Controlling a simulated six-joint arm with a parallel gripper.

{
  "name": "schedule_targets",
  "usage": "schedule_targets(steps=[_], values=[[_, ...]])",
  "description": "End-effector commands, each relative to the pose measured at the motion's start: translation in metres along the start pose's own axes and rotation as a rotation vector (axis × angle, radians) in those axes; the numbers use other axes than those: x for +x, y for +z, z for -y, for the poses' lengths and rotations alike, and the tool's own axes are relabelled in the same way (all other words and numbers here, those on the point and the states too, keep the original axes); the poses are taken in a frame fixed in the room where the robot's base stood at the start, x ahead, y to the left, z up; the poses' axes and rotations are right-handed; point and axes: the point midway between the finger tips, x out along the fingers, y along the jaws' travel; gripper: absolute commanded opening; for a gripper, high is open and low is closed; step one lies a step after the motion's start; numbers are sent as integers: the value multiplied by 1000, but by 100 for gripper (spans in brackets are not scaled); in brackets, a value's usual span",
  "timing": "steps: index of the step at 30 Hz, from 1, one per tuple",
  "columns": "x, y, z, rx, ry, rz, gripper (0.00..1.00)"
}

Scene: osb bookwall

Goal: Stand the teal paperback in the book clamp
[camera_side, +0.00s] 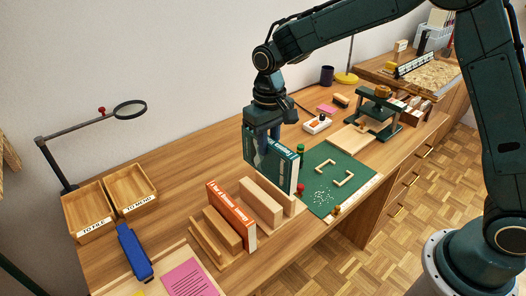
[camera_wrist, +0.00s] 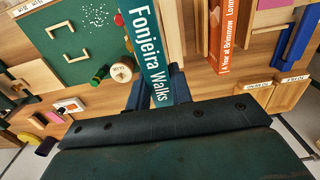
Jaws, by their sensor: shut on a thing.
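In the wrist view the teal spine (camera_wrist: 150,45) runs between the two fingers (camera_wrist: 158,88). The book is above or beside upright wooden boards (camera_side: 262,200); its lower edge is partly out of clear sight, so I cannot tell whether it touches anything. A dark green frame with a wooden base (camera_side: 378,112) stands farther back. I cannot tell for sure which of these is the book clamp.
An orange book (camera_side: 232,215) stands among wooden blocks (camera_side: 220,232), left of the teal one. A green mat (camera_side: 338,185) with wooden corner pieces lies to the right. Small knobbed pieces (camera_side: 300,149) stand close to the book. Wooden trays (camera_side: 128,188) and a blue object (camera_side: 134,252) are left.

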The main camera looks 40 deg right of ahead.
Motion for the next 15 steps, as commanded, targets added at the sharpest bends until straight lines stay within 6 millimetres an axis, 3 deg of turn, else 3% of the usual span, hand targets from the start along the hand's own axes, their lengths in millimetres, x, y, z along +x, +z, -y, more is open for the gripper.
schedule_targets(steps=[15], values=[[8,0,-1,9,0,0,0]])
